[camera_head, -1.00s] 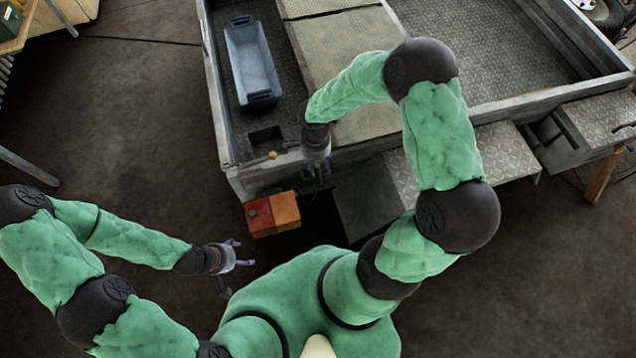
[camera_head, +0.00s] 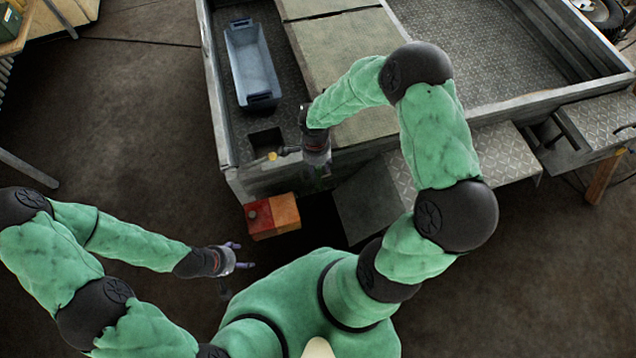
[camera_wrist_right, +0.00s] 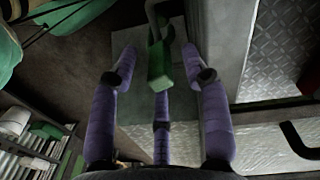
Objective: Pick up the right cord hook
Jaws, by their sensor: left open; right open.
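In the right wrist view a green piece with a grey stem, apparently the right cord hook (camera_wrist_right: 159,66), lies between the spread purple fingers of my right gripper (camera_wrist_right: 163,72). The fingers are open, and I cannot tell whether any of them touches it. In the head view my right gripper (camera_head: 319,180) points down at the front edge of the grey truck bed, and its fingers and the hook are mostly hidden in shadow there. My left gripper (camera_head: 242,257) is open and empty above the floor, lower left of the red and orange box.
The grey truck bed (camera_head: 232,178) holds a blue-grey bin (camera_head: 252,65). A red and orange box (camera_head: 272,216) is at its front, left of my right gripper. Treadplate steps (camera_head: 505,150) extend to the right.

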